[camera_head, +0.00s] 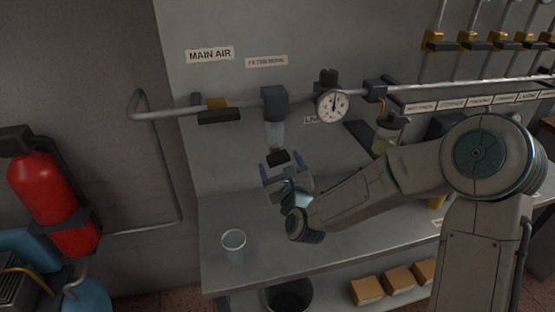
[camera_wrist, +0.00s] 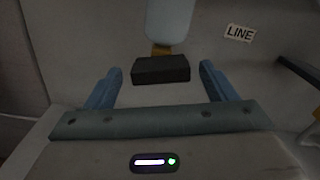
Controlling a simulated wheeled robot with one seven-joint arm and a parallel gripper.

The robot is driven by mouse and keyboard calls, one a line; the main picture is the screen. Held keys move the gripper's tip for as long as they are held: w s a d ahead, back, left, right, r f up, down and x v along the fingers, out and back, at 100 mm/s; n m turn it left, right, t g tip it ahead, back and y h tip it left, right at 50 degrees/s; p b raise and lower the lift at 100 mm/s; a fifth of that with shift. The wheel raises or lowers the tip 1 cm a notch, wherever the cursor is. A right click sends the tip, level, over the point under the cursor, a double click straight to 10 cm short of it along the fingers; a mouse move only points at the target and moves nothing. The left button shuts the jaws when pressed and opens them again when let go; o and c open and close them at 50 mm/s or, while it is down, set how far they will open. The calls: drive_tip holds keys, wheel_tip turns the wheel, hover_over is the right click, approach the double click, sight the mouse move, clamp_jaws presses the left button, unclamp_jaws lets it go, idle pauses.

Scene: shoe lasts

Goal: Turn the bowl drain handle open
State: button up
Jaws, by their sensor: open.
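The filter bowl (camera_head: 274,134) hangs clear and pale under a dark filter head (camera_head: 274,103) on the air pipe. Its black drain handle (camera_head: 279,158) is at the bottom of the bowl. In the wrist view the handle (camera_wrist: 160,69) lies crosswise as a dark block, below a brass stem (camera_wrist: 161,50) and the bowl (camera_wrist: 169,20). My gripper (camera_head: 283,171) is open and empty, just below and in front of the handle. In the wrist view its blue fingertips (camera_wrist: 159,73) stand left and right of the handle, with a gap on each side. I cannot tell whether they reach past its front.
A clear cup (camera_head: 233,245) stands on the grey bench (camera_head: 215,215) at the left. A pressure gauge (camera_head: 332,103) and a lubricator bowl (camera_head: 386,134) sit right of the filter. A valve with a black and brass handle (camera_head: 219,114) is at left. A red extinguisher (camera_head: 50,200) stands far left.

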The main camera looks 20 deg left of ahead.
drive_tip(key=shift+w+a, duration=0.1)
drive_tip(key=shift+w, duration=0.15)
drive_tip(key=c, duration=1)
